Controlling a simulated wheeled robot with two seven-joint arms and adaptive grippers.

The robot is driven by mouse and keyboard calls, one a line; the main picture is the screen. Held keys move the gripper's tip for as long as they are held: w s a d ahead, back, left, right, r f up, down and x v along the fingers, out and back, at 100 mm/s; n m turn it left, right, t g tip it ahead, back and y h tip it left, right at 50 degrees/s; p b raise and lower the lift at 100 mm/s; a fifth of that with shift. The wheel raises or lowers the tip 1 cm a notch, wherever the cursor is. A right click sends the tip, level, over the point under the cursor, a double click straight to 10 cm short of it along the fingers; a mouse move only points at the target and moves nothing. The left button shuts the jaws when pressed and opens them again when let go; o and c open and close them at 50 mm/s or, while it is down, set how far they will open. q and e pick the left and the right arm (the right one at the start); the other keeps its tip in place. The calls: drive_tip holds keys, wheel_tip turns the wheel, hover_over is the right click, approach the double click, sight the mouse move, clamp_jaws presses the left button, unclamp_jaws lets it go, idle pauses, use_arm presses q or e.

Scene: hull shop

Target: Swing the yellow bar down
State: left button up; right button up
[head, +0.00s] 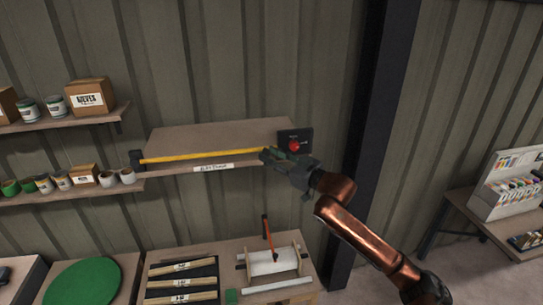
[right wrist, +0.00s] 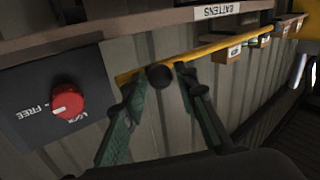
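The yellow bar (head: 205,156) runs nearly level along the front of a wooden shelf (head: 215,138), from a dark bracket (head: 137,159) at its left to my right gripper (head: 270,155). The bar also shows in the right wrist view (right wrist: 215,45). There, my right gripper (right wrist: 158,80) is open, with a dark round knob (right wrist: 160,77) at the bar's end between its green-padded fingers. Contact cannot be told. A red knob (right wrist: 68,101) on a dark panel (head: 304,136) sits beside the bar's end. Its white mark is on the FREE side. My left gripper is not in view.
A bench (head: 235,252) below holds a white roll (head: 272,262) with an orange-handled lever (head: 266,228). Shelves with tins and boxes (head: 90,97) are at left. A dark post (head: 370,120) stands right of the panel. The wall between shelf and bench is bare.

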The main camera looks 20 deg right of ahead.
drive_tip(key=shift+c, duration=0.7)
clamp_jaws()
